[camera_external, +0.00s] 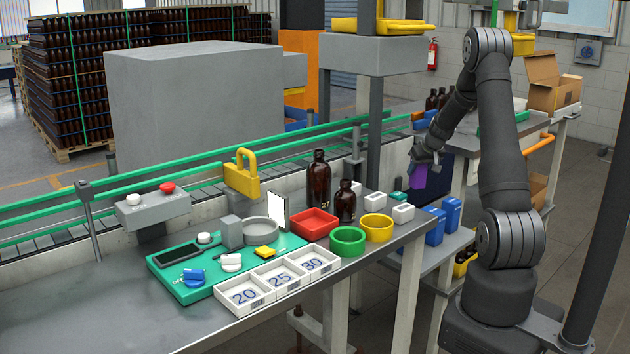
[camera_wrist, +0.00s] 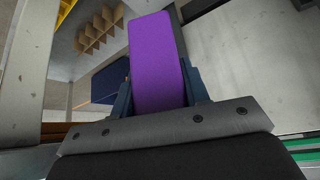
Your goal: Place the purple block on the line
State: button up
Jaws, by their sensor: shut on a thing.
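The purple block (camera_external: 419,176) is in my gripper (camera_external: 424,162), held in the air beyond the right end of the grey table in the external view. In the wrist view the purple block (camera_wrist: 156,62) stands out between the two dark fingers, and my gripper (camera_wrist: 160,95) is shut on it. The block's lower end in the wrist view is hidden by the gripper body. The line, a conveyor with green rails (camera_external: 130,176), runs behind the table from the left toward the back right.
Two amber bottles (camera_external: 319,180) stand on the table (camera_external: 95,310), with a red tray (camera_external: 313,224), green ring (camera_external: 347,241) and yellow ring (camera_external: 377,228) close by. A yellow padlock-shaped object (camera_external: 242,174) is by the rails. Blue boxes (camera_external: 435,226) sit lower, below my gripper.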

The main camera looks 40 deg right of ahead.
notch_tip(320, 180, down, 11)
jog(key=shift+s+d+r, duration=0.1)
jog(key=shift+s, duration=0.05)
dwell(0.4)
jog(key=o, duration=1.1)
jog(key=shift+c, duration=0.2)
jog(key=shift+s+r, duration=0.1)
jog(key=shift+r, duration=0.15)
jog(key=v, duration=1.1)
jog(key=shift+r, duration=0.2)
jog(key=shift+s, duration=0.1)
